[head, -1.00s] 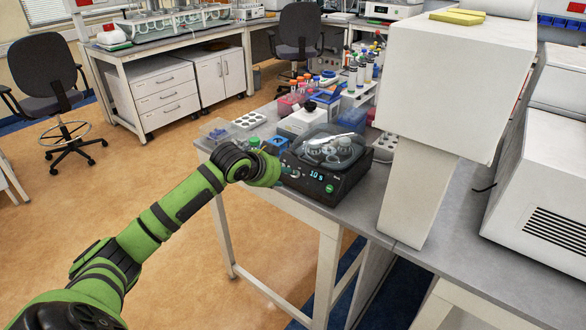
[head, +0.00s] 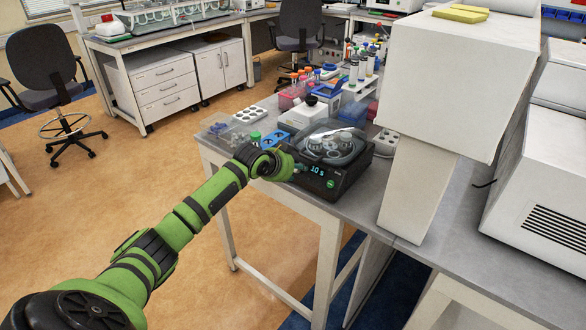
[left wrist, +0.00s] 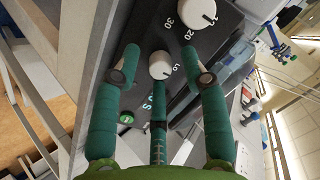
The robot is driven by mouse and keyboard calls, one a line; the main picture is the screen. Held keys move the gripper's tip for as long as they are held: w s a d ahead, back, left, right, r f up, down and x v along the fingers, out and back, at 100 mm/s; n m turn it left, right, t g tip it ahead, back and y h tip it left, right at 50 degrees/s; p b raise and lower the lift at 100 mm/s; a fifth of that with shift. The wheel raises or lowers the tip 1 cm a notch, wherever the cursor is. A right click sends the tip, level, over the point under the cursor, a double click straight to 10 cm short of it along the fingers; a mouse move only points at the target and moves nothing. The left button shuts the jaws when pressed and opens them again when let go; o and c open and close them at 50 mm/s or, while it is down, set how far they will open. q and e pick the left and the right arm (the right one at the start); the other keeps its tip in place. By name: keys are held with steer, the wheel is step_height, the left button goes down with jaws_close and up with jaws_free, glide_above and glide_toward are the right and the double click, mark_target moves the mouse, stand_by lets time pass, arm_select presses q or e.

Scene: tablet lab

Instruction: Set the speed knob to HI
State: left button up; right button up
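The dark mixer-like device (head: 343,185) stands at the bench's front edge, with a clear lid over its top and a lit "10 s" display (head: 317,170). In the left wrist view, a small white knob (left wrist: 160,65) has "LO" printed beside it; I cannot read its exact setting. A larger white knob (left wrist: 196,14) with "20" and "30" marks sits beyond it. My left gripper (left wrist: 163,75) is open, its green fingers on either side of the small knob, with visible gaps to it. In the head view my left gripper (head: 297,168) is at the device's front-left corner. My right gripper is out of view.
A green round button (left wrist: 126,117) is on the same panel. A blue rack (head: 273,142) and a clear box stand left of the device. A large white instrument (head: 450,80) stands to its right. The floor in front of the bench is clear.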

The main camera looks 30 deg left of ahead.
arm_select(q)
jaws_close()
steer(key=shift+m, duration=0.3)
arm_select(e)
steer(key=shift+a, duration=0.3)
arm_select(q)
steer(key=shift+m+t+p, duration=0.6)
steer(key=shift+m+p, duration=0.75)
steer(key=shift+m, duration=5.35)
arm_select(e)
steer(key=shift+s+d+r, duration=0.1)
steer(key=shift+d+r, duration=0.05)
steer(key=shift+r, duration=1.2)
arm_select(q)
steer(key=shift+o, duration=1.2)
jaws_free()
steer(key=shift+f, duration=0.1)
